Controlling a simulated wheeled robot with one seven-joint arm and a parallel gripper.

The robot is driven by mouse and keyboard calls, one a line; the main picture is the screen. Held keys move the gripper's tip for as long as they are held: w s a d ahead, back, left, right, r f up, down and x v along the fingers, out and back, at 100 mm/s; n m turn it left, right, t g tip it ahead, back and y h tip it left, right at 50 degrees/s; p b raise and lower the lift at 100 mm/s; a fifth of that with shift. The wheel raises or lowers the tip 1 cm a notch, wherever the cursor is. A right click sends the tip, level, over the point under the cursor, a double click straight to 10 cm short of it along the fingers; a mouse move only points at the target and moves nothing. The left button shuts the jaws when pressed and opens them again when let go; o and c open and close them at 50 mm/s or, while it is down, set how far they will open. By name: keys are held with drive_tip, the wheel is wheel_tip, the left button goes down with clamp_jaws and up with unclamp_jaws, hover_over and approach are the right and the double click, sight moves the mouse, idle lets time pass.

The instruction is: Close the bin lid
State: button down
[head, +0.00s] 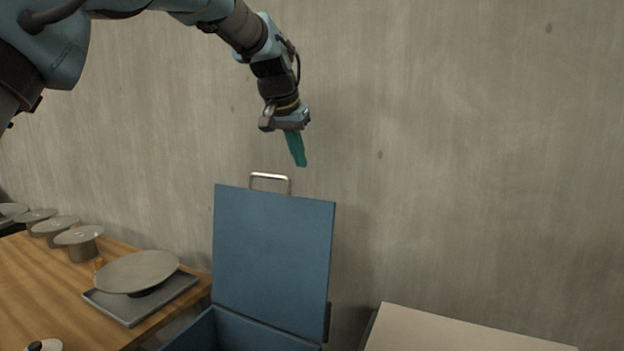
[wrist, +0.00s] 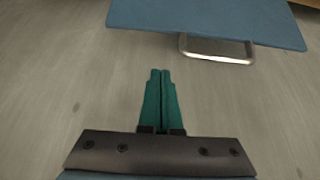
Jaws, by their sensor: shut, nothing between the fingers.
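The blue bin lid (head: 272,258) stands open and nearly upright in the head view, hinged at the back of the blue bin (head: 232,333). A metal loop handle (head: 270,182) sits on the lid's top edge. My gripper (head: 301,164) is just above and a little right of the handle, pointing down, with its green fingers shut and empty. In the wrist view the lid (wrist: 210,18) is at the top, with the handle (wrist: 216,56) ahead of the closed fingertips (wrist: 160,72). The fingers and handle are apart. Most of the bin's body is cut off below.
A wooden table (head: 45,285) at left holds a round disc on a grey tray (head: 135,313) and several round metal pieces (head: 80,240). A pale box-like surface (head: 460,333) stands at right. A plain wall (head: 450,150) is behind the lid.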

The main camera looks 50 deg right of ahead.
drive_tip(key=shift+s+d+f, duration=0.1)
drive_tip(key=shift+d, duration=0.15)
drive_tip(key=p+x, duration=0.4)
drive_tip(key=x, duration=0.6)
drive_tip(key=a, duration=0.1)
drive_tip(key=a+p, duration=0.1)
drive_tip(key=a, duration=0.1)
drive_tip(key=s+a+r, duration=0.1)
drive_tip(key=shift+a, duration=0.15)
